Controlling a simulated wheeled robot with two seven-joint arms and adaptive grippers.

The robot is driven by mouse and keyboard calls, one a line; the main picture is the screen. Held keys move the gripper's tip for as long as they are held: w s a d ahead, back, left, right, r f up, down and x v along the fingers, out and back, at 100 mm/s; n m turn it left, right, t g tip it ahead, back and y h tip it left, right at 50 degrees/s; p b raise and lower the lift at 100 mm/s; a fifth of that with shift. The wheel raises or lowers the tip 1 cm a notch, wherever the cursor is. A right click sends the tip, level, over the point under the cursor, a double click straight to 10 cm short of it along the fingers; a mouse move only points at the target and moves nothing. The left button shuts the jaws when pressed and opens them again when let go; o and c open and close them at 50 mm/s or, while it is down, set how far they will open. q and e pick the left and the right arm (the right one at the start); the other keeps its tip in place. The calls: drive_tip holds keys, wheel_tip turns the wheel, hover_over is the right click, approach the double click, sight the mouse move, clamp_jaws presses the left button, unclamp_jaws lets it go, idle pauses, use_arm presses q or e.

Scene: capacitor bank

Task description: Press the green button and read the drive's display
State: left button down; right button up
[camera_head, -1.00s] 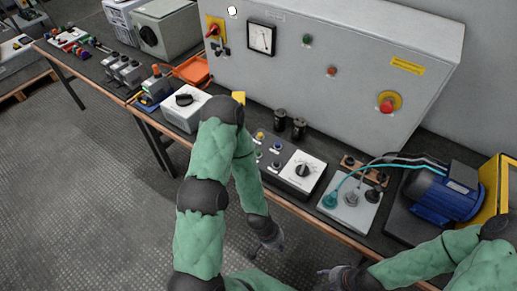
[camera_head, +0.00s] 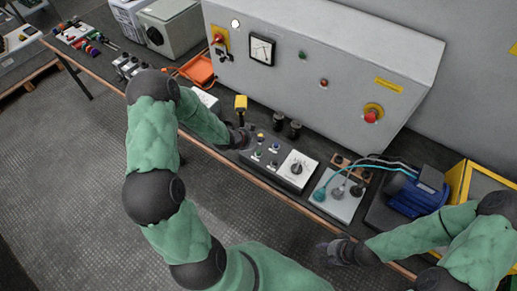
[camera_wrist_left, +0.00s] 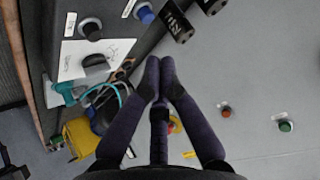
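A small green button (camera_head: 302,56) sits on the front of the large grey cabinet; the left wrist view also shows it (camera_wrist_left: 286,126). The control box (camera_head: 255,168) on the bench carries several small coloured buttons and a white plate with a black knob (camera_head: 297,169). I cannot make out a lit drive display. My left gripper (camera_head: 243,137) is over the box's left end; in the left wrist view its dark fingertips (camera_wrist_left: 159,66) are together, with nothing between them. My right gripper (camera_head: 324,254) is low at the bench's front edge; its finger state is unclear.
The cabinet also has a dial meter (camera_head: 262,50), a red button (camera_head: 323,83) and a red emergency stop (camera_head: 372,113). Two black cylinders stand behind the control box. A cabled connector plate (camera_head: 338,196) and a blue motor (camera_head: 418,192) are to the right.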

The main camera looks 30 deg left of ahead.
sight(257, 153)
use_arm(q)
drive_tip(key=shift+w+a+r+m, duration=0.25)
drive_tip(key=shift+a+r+m, duration=0.05)
drive_tip(key=shift+a+r, duration=0.3)
drive_tip(key=shift+f, duration=0.15)
wheel_tip(257, 153, down, 9)
drive_tip(key=b, duration=0.7)
drive_tip(key=shift+r, duration=0.2)
idle(0.9)
drive_tip(key=shift+f+b, duration=0.4)
drive_tip(key=shift+f, duration=0.05)
